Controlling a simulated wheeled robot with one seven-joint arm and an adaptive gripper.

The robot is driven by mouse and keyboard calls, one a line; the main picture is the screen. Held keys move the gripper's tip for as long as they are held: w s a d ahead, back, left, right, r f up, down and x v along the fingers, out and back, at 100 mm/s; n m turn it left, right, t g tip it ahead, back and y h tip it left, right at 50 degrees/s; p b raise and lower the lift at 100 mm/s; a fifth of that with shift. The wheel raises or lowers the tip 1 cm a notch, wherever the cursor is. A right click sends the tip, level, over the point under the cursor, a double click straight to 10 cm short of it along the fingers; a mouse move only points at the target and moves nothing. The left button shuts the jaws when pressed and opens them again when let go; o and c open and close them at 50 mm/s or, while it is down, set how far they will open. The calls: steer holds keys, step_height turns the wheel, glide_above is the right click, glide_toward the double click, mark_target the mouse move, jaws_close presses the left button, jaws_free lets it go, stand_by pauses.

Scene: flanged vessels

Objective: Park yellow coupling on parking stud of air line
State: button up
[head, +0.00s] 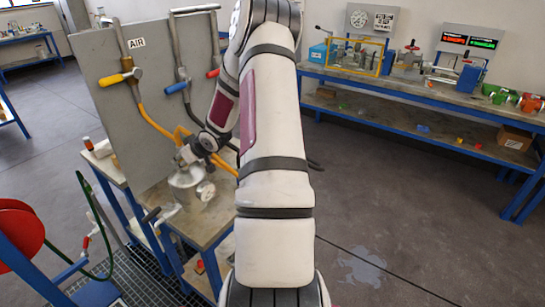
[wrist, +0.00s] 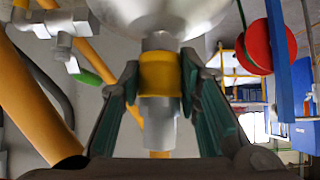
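The yellow coupling (wrist: 158,72), a yellow collar on a silver body, is between my gripper's (wrist: 160,78) green-padded fingers in the wrist view. Both fingertips appear to touch the collar, one on each side. The coupling's silver end meets the rounded metal vessel (wrist: 160,12). In the head view my gripper (head: 188,155) is low over the vessel (head: 186,186), and the coupling is hardly visible there. The yellow air hose (head: 152,122) runs down from the yellow-handled valve (head: 120,77) on the panel marked AIR (head: 136,44). I cannot make out the parking stud.
The grey panel (head: 120,130) stands behind the vessel on a blue-legged bench. Blue (head: 176,88) and red (head: 213,73) valve handles are to the right of the yellow one. A gauge (head: 205,191) sits on the vessel. A red hose reel (head: 18,233) is at lower left.

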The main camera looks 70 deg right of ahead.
mark_target(181, 146)
jaws_close()
steer(key=shift+r, duration=0.25)
steer(key=shift+r+p, duration=2)
steer(key=shift+r, duration=0.4)
